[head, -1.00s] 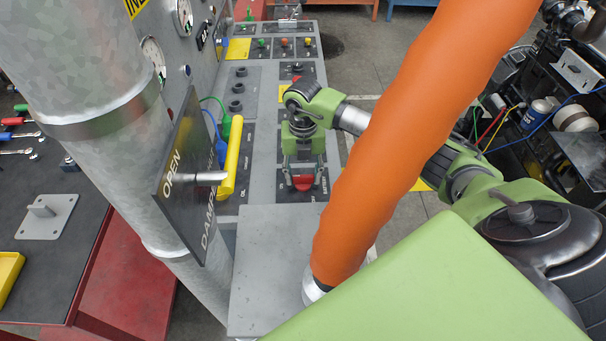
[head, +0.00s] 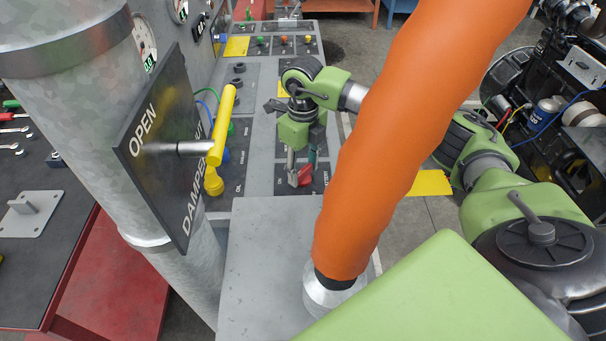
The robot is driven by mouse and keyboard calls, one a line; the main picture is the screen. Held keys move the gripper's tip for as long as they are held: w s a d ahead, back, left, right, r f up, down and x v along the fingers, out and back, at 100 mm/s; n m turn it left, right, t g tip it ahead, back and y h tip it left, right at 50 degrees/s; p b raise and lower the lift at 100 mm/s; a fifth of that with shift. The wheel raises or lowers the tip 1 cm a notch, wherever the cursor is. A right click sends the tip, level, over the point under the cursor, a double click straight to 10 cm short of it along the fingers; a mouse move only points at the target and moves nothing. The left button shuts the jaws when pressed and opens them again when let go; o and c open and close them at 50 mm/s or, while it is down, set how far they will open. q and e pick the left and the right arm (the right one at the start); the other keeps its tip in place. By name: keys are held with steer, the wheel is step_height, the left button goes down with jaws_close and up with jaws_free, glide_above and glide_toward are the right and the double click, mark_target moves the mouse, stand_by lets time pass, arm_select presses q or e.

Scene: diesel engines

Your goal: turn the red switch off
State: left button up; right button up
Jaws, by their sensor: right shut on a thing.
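The red switch (head: 300,178) sits on a dark plate of the grey control panel, near the middle of the head view. It is a small red handle, angled across the plate. My right gripper (head: 301,166) reaches down over it from above, with its fingers at the handle, and is shut on it. The gripper's body and fingers hide part of the switch and its base. My left gripper is not in view.
A thick orange hose (head: 395,130) rises from the grey box top (head: 265,260), in front of my right arm. The OPEN/DAMPER plate (head: 160,140) with a yellow handle (head: 223,125) stands left of the panel. Coloured knobs (head: 284,40) lie farther back.

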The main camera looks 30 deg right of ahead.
mark_target(303, 169)
steer(key=n+b, duration=0.3)
steer(key=n, duration=0.1)
steer(key=shift+w+f+n, duration=0.1)
steer(key=shift+n, duration=0.2)
steer(key=shift+n+b, duration=1.1)
steer(key=shift+n, duration=0.8)
steer(key=shift+r, duration=0.2)
steer(key=o, duration=1.1)
step_height(303, 169, up, 12)
